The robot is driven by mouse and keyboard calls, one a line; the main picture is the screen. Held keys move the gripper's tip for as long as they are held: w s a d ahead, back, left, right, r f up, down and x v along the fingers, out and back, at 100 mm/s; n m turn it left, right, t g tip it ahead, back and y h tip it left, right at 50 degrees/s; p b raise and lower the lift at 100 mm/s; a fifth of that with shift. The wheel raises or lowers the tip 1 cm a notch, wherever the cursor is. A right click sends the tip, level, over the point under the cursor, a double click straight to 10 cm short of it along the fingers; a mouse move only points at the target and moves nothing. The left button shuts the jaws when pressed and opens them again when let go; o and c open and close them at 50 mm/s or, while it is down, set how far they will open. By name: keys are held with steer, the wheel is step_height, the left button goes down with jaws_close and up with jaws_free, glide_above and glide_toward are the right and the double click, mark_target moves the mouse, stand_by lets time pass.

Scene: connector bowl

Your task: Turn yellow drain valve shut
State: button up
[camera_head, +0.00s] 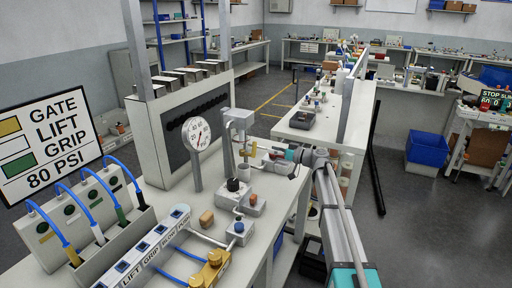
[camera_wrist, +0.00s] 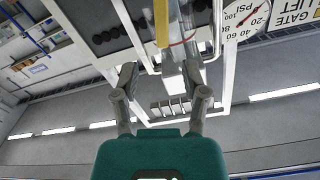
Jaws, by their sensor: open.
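A slim yellow handle (camera_head: 253,148), likely the drain valve's, shows beside the grey filter unit (camera_head: 239,121) on the bench. In the wrist view a yellow bar (camera_wrist: 161,22) stands upright next to a clear bowl (camera_wrist: 186,25), beyond my fingertips. My gripper (camera_head: 273,158) is at bench height just right of the filter unit and the yellow handle. In the wrist view my gripper (camera_wrist: 161,78) is open, with two grey fingers spread and nothing between them. The yellow bar appears apart from both fingers. The valve's exact turn position cannot be told.
A round pressure gauge (camera_head: 196,133) stands left of the filter. A black knob block (camera_head: 236,190), a small tan block (camera_head: 206,218) and brass fittings (camera_head: 209,269) sit in front. Blue hoses (camera_head: 94,195) and a sign (camera_head: 51,142) are at left.

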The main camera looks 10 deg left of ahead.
steer(key=x, duration=0.7)
